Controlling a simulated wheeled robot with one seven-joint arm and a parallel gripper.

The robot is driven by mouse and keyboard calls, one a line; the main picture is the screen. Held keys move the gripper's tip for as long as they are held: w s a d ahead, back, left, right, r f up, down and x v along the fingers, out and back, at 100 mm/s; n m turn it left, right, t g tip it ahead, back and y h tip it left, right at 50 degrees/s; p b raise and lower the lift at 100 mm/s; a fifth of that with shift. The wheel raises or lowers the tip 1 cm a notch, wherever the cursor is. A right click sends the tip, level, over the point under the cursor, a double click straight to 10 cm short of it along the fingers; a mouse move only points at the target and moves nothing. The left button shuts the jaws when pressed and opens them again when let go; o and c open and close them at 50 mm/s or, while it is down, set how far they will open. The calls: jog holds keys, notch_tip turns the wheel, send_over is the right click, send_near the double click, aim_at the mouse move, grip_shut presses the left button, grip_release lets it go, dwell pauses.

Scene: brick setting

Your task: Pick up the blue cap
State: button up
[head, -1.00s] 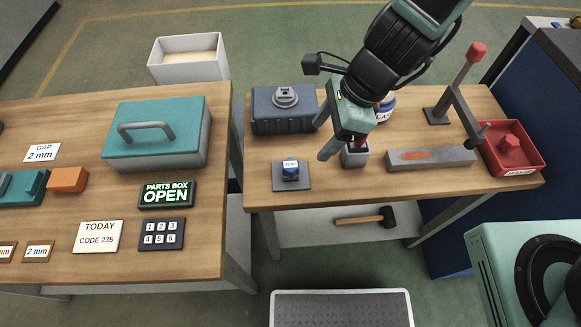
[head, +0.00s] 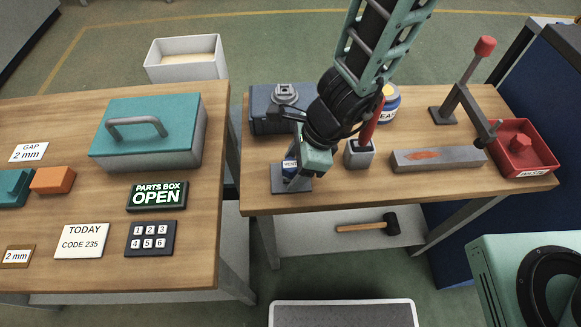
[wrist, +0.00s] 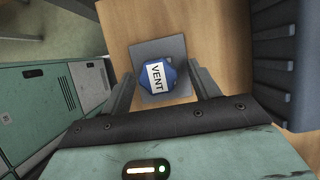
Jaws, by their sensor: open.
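The blue cap (wrist: 158,80) has a white label reading VENT and sits on a small grey plate (wrist: 143,54) on the right-hand table. In the head view the cap (head: 289,167) is partly hidden by my gripper (head: 298,178). In the wrist view my gripper (wrist: 160,88) is open, with one finger on each side of the cap. Nothing is held. I cannot tell whether the fingers touch the cap.
A dark ribbed case (head: 266,122) stands behind the cap. To the right are a grey holder (head: 358,155) with a red-handled tool, a grey bar (head: 437,160) and a red tray (head: 545,165). A gap separates the left table (head: 215,225).

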jog(key=c, duration=1.1)
jog(key=shift+o, duration=0.2)
jog(key=shift+r, duration=0.1)
